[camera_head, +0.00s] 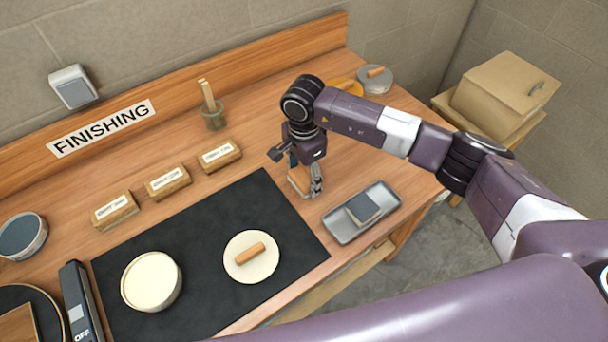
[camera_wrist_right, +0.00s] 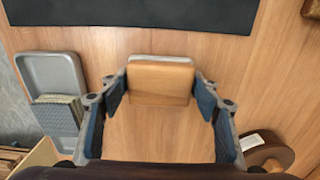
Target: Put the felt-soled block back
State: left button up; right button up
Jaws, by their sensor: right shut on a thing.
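My right gripper (camera_head: 306,186) is shut on a small light-wood block (camera_head: 298,179), between the black mat and the grey tray. In the right wrist view the block (camera_wrist_right: 160,82) sits between the two fingertips, with a thin pale layer along its far edge. I cannot tell whether it touches the table. Three similar wooden blocks with white labels stand in a row behind the mat: a left one (camera_head: 115,211), a middle one (camera_head: 168,182) and a right one (camera_head: 221,155). My left gripper is not in view.
A grey tray (camera_head: 338,231) holds a dark-topped pad (camera_head: 363,208). The black mat (camera_head: 205,215) carries a cream bowl (camera_head: 151,281) and a pale disc (camera_head: 262,268) with a wooden handle. A jar (camera_head: 214,119) stands behind. Bare table lies right of the labelled row.

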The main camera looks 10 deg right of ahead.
aim_at(304, 176)
jog(key=shift+f, duration=0.15)
jog(key=o, duration=1.1)
jog(key=shift+r, duration=0.2)
jog(key=shift+w+r, duration=0.1)
jog(key=shift+r, duration=0.25)
notch_tip(304, 176, up, 11)
jog(key=b, duration=0.4)
jog(key=shift+r+b, duration=0.15)
jog(key=shift+b, duration=0.25)
